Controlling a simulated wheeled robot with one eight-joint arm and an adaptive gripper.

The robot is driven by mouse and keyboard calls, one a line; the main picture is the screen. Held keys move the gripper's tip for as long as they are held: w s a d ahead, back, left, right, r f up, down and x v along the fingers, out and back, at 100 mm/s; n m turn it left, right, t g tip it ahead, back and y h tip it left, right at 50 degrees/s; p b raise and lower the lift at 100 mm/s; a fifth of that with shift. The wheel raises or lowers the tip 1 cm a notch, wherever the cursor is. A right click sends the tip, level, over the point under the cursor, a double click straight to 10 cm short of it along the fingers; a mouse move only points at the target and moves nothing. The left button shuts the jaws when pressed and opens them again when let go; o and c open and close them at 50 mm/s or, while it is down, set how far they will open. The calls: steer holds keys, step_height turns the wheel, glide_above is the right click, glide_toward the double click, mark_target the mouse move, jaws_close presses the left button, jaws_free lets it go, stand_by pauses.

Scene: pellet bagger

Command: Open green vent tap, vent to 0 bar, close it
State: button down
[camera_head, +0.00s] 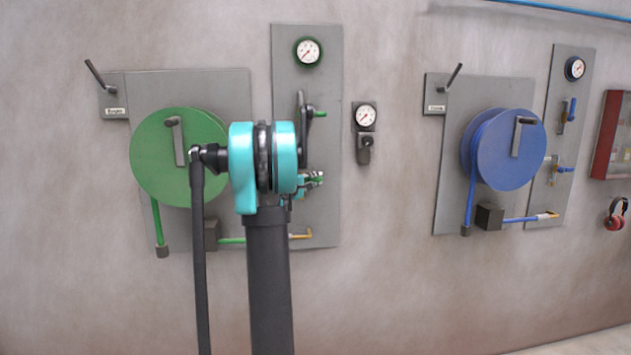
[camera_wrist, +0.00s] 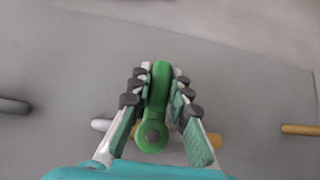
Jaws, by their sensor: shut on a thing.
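The green vent tap's lever (camera_wrist: 159,85) stands between the fingers of my gripper (camera_wrist: 160,92) in the wrist view. Its round hub with a bolt sits lower in that picture, and the lever points up from it. My gripper is shut on the lever, with the finger pads along both sides. In the head view my gripper (camera_head: 314,180) is at the lower part of the green station's panel, partly hidden by my arm. A green-rimmed gauge (camera_head: 307,51) is at the top of that panel; its needle is too small to read surely.
A second green tap (camera_head: 319,114) is above my gripper. A green hose reel (camera_head: 155,160) is at the left. A separate small gauge (camera_head: 366,115) hangs right of the panel. A blue reel (camera_head: 510,155) and its panel are farther right, with bare wall between.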

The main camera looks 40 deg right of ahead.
steer(key=shift+r, duration=0.1)
steer(key=n+h, duration=0.1)
steer(key=r+n+t+h, duration=0.1)
steer(key=n, duration=0.1)
steer(key=r+n+t+h, duration=0.1)
steer(key=shift+w+a+n, duration=0.15)
steer(key=shift+a+n, duration=0.1)
steer(key=shift+n, duration=0.15)
steer(key=shift+w+a+r+n+t+h, duration=0.15)
steer(key=shift+r+n+t+h, duration=0.1)
steer(key=shift+n+t, duration=0.4)
steer(key=shift+a+r+n+t+h, duration=0.1)
steer(key=shift+r+n+t+h, duration=0.1)
steer(key=shift+n+t, duration=0.45)
steer(key=shift+w+a+r+n+t+h, duration=0.15)
steer(key=shift+r+n+t+h, duration=0.1)
steer(key=shift+n+t, duration=0.35)
steer(key=shift+n, duration=0.3)
steer(key=c, duration=1.4)
jaws_free()
